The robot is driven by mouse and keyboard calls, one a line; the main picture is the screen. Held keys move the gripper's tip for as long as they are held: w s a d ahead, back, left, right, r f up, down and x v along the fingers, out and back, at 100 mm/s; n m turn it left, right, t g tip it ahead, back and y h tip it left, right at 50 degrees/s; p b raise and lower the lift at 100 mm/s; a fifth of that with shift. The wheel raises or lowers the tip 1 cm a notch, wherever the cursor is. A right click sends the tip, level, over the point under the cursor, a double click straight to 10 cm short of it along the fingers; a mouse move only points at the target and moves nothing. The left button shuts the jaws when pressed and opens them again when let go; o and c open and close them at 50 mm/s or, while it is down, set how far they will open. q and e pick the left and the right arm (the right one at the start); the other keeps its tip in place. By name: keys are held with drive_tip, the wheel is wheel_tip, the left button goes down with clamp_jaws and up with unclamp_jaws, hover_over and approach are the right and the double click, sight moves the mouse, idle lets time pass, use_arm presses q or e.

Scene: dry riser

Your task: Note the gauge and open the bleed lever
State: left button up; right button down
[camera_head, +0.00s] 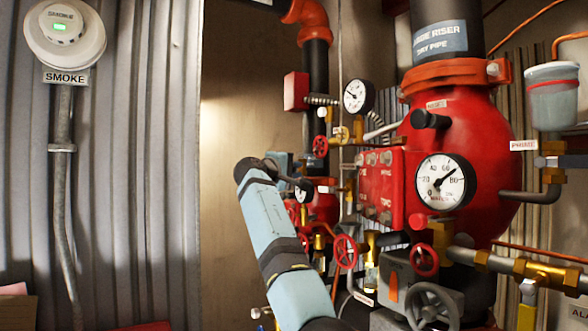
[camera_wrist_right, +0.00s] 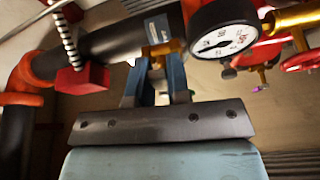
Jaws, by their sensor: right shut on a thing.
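A large white gauge (camera_head: 445,182) is on the red riser valve in the head view; its black needle points up and right, between the 60 and 80 marks. A smaller gauge (camera_head: 303,191) is partly hidden behind my right wrist. My right gripper (camera_head: 283,164) reaches in from below, its fingers partly hidden by the wrist. In the right wrist view its blue fingers (camera_wrist_right: 156,70) are closed around a small brass part (camera_wrist_right: 162,47), apparently the bleed lever, mostly hidden between them. A gauge (camera_wrist_right: 222,38) is just right of the fingers there.
Another gauge (camera_head: 356,96) and a red box (camera_head: 296,91) are above the gripper. Red handwheels (camera_head: 345,250) and brass pipes (camera_head: 550,273) crowd the lower right. A smoke detector (camera_head: 65,32) is on the corrugated wall at left. The tan panel (camera_head: 228,120) left of the gripper is bare.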

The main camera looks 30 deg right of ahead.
drive_tip(key=m+h, duration=0.1)
drive_tip(key=m, duration=0.1)
drive_tip(key=f+m, duration=0.1)
drive_tip(key=m, duration=0.1)
drive_tip(key=shift+w+f+h, duration=0.1)
drive_tip(key=shift+w+h, duration=0.1)
drive_tip(key=shift+h, duration=0.2)
drive_tip(key=shift+w+f+m+h, duration=0.1)
drive_tip(key=shift+m+h, duration=0.2)
drive_tip(key=shift+m, duration=0.4)
drive_tip(key=c, duration=1.1)
unclamp_jaws()
drive_tip(key=shift+f, duration=0.1)
drive_tip(key=b+v, duration=0.5)
drive_tip(key=v, duration=0.8)
drive_tip(key=shift+a, duration=0.45)
